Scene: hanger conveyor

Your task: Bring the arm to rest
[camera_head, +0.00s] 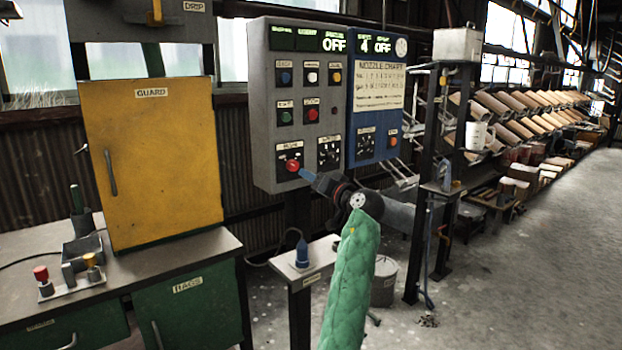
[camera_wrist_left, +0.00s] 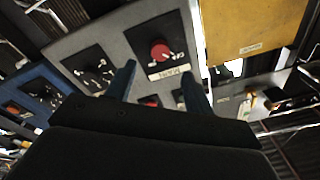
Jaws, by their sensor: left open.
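My left gripper (camera_head: 308,175) is at the end of the arm in the green sleeve, in front of the lower part of the grey control panel (camera_head: 262,100). Its blue fingers are apart with nothing held between them. They point at a red rotary knob (camera_head: 292,165) low on the panel. In the left wrist view the open fingers (camera_wrist_left: 157,68) frame this red knob (camera_wrist_left: 160,50), and the view is upside down. A small gap seems to lie between fingertips and knob; contact cannot be told. My right gripper is out of view.
A blue panel (camera_head: 377,120) with a nozzle chart adjoins on the right; displays read OFF. A yellow guard cabinet (camera_head: 150,160) stands on the bench at left. A small stand (camera_head: 305,268) with a blue plug is below.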

